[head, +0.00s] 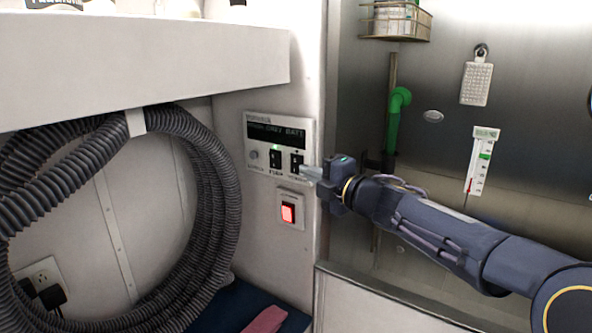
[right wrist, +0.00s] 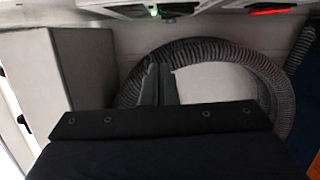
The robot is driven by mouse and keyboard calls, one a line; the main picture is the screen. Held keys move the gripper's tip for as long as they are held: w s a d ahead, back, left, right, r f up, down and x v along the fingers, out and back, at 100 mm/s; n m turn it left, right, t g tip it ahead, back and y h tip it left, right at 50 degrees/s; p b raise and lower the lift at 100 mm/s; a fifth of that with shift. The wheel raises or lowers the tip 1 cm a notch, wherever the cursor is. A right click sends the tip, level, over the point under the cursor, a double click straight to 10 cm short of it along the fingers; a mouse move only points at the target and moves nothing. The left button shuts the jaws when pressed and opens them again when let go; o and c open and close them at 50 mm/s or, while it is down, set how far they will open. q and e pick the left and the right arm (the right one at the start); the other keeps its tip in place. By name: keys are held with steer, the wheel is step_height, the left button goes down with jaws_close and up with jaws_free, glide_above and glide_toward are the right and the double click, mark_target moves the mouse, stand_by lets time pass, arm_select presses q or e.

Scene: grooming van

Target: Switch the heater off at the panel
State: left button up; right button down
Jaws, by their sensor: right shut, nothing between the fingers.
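The control panel (head: 279,147) is a pale plate on the white wall, with a dark display strip across its top. Below the strip are a round knob (head: 254,155) and two black rocker switches, the left one (head: 275,159) with a green light above it. The right rocker (head: 297,165) is close beside my right gripper (head: 306,172). That gripper is shut and empty, its tips at the panel's lower right; I cannot tell whether they touch. Under the panel is a separate plate with a lit red switch (head: 288,213). My left gripper is not in view.
A coiled grey hose (head: 215,170) hangs at the left under a white shelf (head: 140,60). A steel wall at the right holds a wire basket (head: 396,24), a green nozzle (head: 398,105) and a thermometer (head: 482,160). A socket with black plugs (head: 42,282) is low at the left.

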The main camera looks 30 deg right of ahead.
steer(key=v, duration=0.2)
steer(key=shift+s+r, duration=0.1)
steer(key=shift+s, duration=0.2)
